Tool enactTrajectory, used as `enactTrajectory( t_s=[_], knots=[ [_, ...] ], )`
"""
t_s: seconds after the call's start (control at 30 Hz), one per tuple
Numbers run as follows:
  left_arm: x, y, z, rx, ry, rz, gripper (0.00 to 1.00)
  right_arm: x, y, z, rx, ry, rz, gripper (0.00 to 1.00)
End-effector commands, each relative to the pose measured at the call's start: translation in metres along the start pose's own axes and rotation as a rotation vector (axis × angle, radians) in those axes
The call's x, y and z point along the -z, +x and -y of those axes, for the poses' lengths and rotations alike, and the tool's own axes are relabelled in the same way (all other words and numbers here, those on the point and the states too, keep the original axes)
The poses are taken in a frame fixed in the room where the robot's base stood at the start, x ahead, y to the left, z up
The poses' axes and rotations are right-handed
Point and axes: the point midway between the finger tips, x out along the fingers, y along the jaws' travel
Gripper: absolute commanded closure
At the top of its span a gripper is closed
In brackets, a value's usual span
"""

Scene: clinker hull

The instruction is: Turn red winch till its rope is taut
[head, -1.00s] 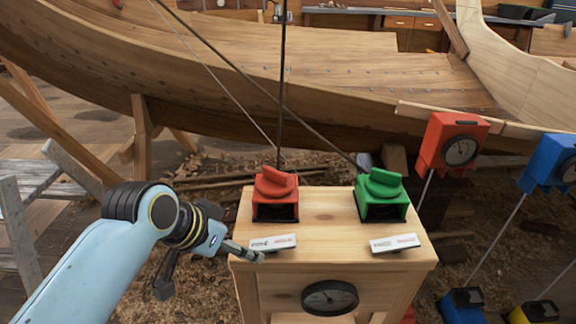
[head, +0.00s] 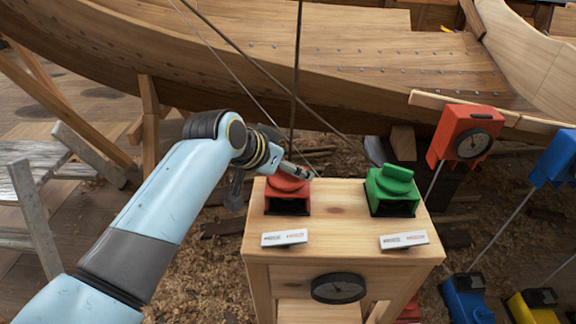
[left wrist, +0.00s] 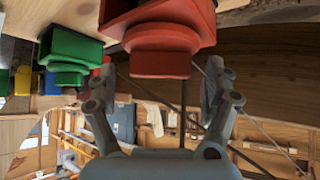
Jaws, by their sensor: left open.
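The red winch (head: 287,197) stands on the left of the wooden cabinet top in the head view. Its round cap and handle (left wrist: 160,55) show close up in the left wrist view, between my open fingers. My left gripper (head: 303,171) is at the winch's top, with its fingers (left wrist: 168,92) on either side of the handle and apart. Whether a finger touches the handle cannot be told. A dark rope (head: 296,90) runs up from behind the red winch and looks straight. My right gripper is not in view.
A green winch (head: 392,190) stands to the right on the same cabinet top (head: 340,215). Two white labels lie along its front edge, above a round dial (head: 338,288). Red (head: 467,137) and blue boxes stand farther right. The wooden hull (head: 330,70) spans the back.

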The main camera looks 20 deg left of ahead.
Motion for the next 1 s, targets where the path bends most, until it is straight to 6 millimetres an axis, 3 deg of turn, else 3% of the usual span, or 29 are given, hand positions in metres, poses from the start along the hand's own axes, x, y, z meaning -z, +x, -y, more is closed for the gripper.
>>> enactTrajectory(
  t_s=[0.13, 0.4, 0.8, 1.0],
  knots=[
    [0.0001, 0.01, 0.0, 0.0, 0.0, 0.0, 0.15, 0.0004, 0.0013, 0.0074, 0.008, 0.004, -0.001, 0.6],
    [0.0001, 0.011, 0.0, 0.0, 0.0, 0.0, 0.15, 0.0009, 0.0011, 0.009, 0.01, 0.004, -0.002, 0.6],
    [-0.0001, 0.0109, -0.0007, -0.002, -0.002, 0.0, 0.67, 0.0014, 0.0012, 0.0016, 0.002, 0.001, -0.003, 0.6],
    [-0.0003, 0.0109, -0.0009, -0.012, 0.005, 0.001, 0.67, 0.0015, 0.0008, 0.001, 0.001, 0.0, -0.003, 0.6]
  ],
)
